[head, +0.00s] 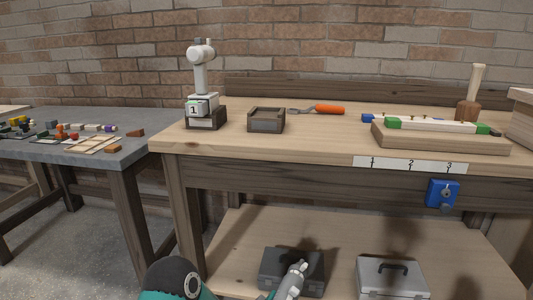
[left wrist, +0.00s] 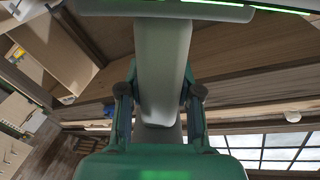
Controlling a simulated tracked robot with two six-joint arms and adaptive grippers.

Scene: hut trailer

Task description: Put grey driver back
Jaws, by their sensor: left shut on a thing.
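My left gripper (left wrist: 160,88) is shut on a smooth grey thing (left wrist: 162,45), which I take to be the grey driver. It fills the space between the fingers in the left wrist view. A pale part with a bright green edge crosses the top of that view. In the head view a grey and teal part (head: 290,281) shows low in front of the lower shelf. My right gripper is not seen.
The wooden bench (head: 330,140) also holds orange-handled pliers (head: 329,109), a wooden block with coloured pieces (head: 440,138) and a mallet (head: 467,108). A blue box (head: 442,193) hangs on its front. Dark and silver cases (head: 392,279) stand on the lower shelf. A grey table (head: 100,150) is at left.

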